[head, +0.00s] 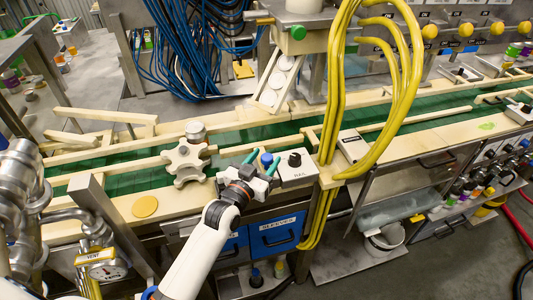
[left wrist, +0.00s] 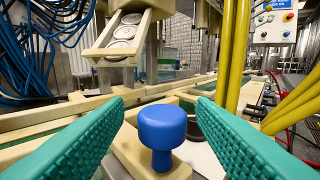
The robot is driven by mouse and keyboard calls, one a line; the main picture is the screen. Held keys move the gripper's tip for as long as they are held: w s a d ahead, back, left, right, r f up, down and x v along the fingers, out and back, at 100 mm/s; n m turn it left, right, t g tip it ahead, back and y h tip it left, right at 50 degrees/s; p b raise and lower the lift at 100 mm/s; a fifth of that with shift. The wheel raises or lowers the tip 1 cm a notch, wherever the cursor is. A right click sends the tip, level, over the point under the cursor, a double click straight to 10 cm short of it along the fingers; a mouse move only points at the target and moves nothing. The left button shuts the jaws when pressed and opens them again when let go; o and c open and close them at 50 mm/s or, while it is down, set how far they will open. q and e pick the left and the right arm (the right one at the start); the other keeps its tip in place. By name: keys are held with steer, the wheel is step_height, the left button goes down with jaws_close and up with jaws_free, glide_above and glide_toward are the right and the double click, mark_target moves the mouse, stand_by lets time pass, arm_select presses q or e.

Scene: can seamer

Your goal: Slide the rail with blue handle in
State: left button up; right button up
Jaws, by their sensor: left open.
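The blue handle (head: 267,160) is a round knob on a short stem. In the left wrist view the blue handle (left wrist: 162,130) stands upright on a cream-coloured rail piece (left wrist: 133,150). My left gripper (head: 262,163) has its teal fingers open, one on each side of the knob. In the left wrist view the left gripper (left wrist: 162,125) shows clear gaps between both fingers and the knob. The rail's full length is hidden in the head view by the gripper and the star wheel. My right gripper is not in view.
A cream star wheel (head: 186,162) stands left of the gripper. A box with a black knob (head: 295,166) is close on the right. Yellow hoses (head: 333,110) hang further right. The green conveyor (head: 240,136) runs behind, and a can chute (head: 274,82) slopes above it.

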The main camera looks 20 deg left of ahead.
mark_target(264, 149)
arm_select(q)
steer(key=shift+w+d, duration=0.25)
steer(key=shift+w, duration=0.55)
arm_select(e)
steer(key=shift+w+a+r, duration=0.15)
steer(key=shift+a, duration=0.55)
arm_select(q)
steer(key=shift+c, duration=0.4)
jaws_close()
steer(key=shift+w+a+b, duration=0.35)
steer(key=shift+w+a, duration=0.45)
steer(key=shift+w, duration=0.3)
steer(key=shift+a+r, duration=0.1)
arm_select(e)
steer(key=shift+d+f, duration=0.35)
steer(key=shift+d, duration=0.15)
